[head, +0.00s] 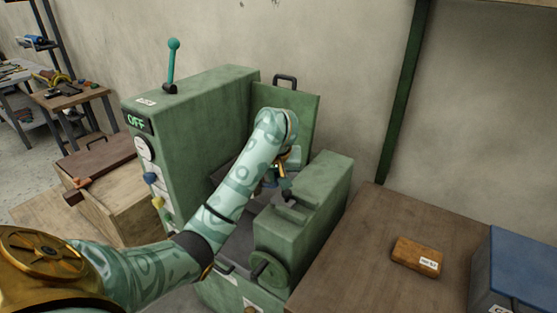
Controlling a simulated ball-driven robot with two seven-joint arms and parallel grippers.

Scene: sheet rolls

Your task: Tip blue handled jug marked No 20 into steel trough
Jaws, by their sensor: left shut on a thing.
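My left arm reaches in from the lower left over a green machine (190,125). My left gripper (280,180) is at the end of that arm, low between the machine's two housings. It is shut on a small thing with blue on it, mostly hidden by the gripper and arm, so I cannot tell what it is. I cannot make out a blue handled jug marked No 20 or a clear steel trough. Grey metal surfaces (238,243) show between the housings, partly behind my arm. My right gripper is not in view.
A brown table (350,265) at right holds a wooden block (416,257) and a blue box (518,265). A wooden crate (115,205) stands at left.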

